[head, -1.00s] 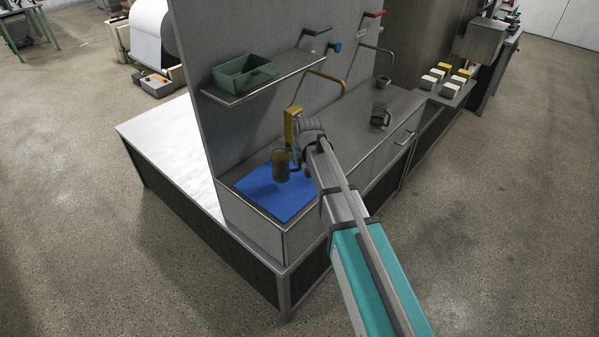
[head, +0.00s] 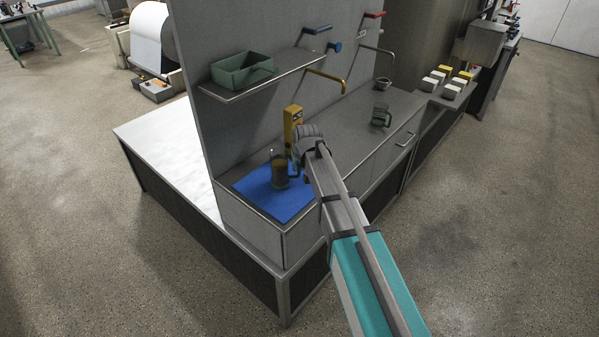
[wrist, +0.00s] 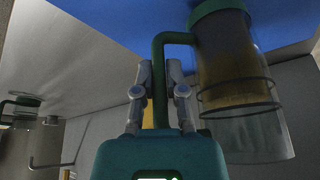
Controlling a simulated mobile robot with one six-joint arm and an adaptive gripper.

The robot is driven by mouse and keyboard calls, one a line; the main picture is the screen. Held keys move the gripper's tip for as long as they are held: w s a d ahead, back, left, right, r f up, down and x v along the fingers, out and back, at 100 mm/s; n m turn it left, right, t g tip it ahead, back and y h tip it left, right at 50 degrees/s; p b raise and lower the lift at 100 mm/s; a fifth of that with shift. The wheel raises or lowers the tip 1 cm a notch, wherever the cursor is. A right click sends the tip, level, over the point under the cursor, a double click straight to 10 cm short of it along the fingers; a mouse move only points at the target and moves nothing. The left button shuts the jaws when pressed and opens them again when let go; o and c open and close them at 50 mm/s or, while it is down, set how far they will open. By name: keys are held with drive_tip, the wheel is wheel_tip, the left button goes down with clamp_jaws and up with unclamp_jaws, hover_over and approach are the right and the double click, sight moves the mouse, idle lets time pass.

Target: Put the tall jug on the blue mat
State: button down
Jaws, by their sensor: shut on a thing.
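The tall jug (head: 279,170) is clear, with a brown liquid inside and a green base and handle. It stands upright over the blue mat (head: 262,200) in the head view. In the wrist view the jug (wrist: 232,75) is at the upper right, its base against the blue of the mat (wrist: 110,18). My gripper (wrist: 159,75) is shut on the jug's green handle, beside its body. I cannot tell for sure whether the base touches the mat. In the head view my wrist hides the fingers.
A yellow device (head: 292,125) stands behind the jug by the back panel. A shelf (head: 265,82) with a green bin (head: 240,72) hangs above to the left. A second, green-handled jug (head: 381,117) and a small bowl (head: 383,83) are on the counter to the right.

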drive_tip(key=shift+f, duration=0.25)
drive_tip(key=c, duration=0.7)
unclamp_jaws()
drive_tip(key=shift+r, duration=0.15)
drive_tip(key=p+v, duration=1.1)
drive_tip(key=v, duration=0.1)
idle(1.0)
drive_tip(key=s+d+f+m+g+h, duration=0.1)
drive_tip(key=s+d+m+g, duration=0.2)
drive_tip(key=s+d, duration=1.7)
drive_tip(key=shift+s+f+m+g+h, duration=0.2)
drive_tip(key=shift+s+m+g+h, duration=0.15)
drive_tip(key=shift+s+g, duration=0.35)
drive_tip(key=shift+s, duration=0.1)
